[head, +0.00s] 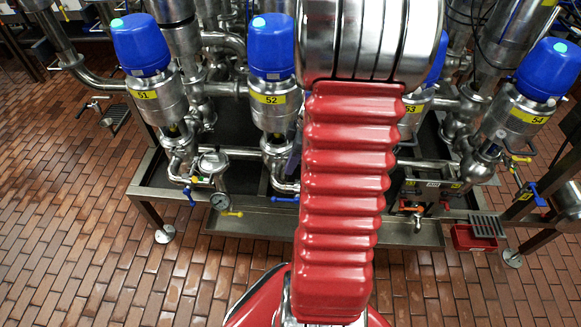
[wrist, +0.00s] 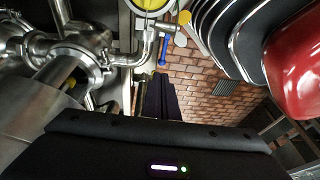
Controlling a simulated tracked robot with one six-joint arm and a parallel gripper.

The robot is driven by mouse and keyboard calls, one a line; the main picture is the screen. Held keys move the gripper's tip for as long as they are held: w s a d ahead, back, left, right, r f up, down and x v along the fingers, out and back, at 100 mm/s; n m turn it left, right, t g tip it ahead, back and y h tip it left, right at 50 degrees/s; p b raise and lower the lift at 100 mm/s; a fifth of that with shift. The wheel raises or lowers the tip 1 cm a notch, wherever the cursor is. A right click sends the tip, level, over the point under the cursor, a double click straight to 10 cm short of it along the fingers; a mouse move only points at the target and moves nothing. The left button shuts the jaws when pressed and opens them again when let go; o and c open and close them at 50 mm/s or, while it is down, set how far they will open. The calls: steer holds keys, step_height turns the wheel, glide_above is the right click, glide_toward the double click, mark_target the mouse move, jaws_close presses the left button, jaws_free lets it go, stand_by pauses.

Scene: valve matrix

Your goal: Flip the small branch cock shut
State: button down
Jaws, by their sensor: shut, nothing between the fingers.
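Several small cocks with coloured levers sit low on the branch pipes; I cannot tell for certain which one is the branch cock. In the head view there are blue levers at the left (head: 189,196), at the centre (head: 285,199) and at the right (head: 527,188), plus a yellow lever (head: 231,213) and an orange-handled cock (head: 411,208). In the wrist view a blue lever (wrist: 163,50) hangs below a thin bent pipe, beyond my gripper (wrist: 158,78). My gripper's dark fingers are together, empty, and appear apart from the lever. My arm hides much of the centre in the head view.
Steel valves with blue caps, such as valve 51 (head: 141,45) and valve 52 (head: 271,47), stand above the steel drip tray (head: 260,232). A red bin (head: 470,238) sits at the right. Brick floor in front is clear.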

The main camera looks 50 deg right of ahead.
glide_above(286, 200)
steer(key=w, duration=0.1)
steer(key=f, duration=1)
steer(key=shift+d+f, duration=0.15)
steer(key=shift+d, duration=0.05)
steer(key=shift+f, duration=0.65)
steer(key=shift+w+a, duration=0.1)
steer(key=shift+a, duration=0.1)
steer(key=shift+d+f, duration=0.1)
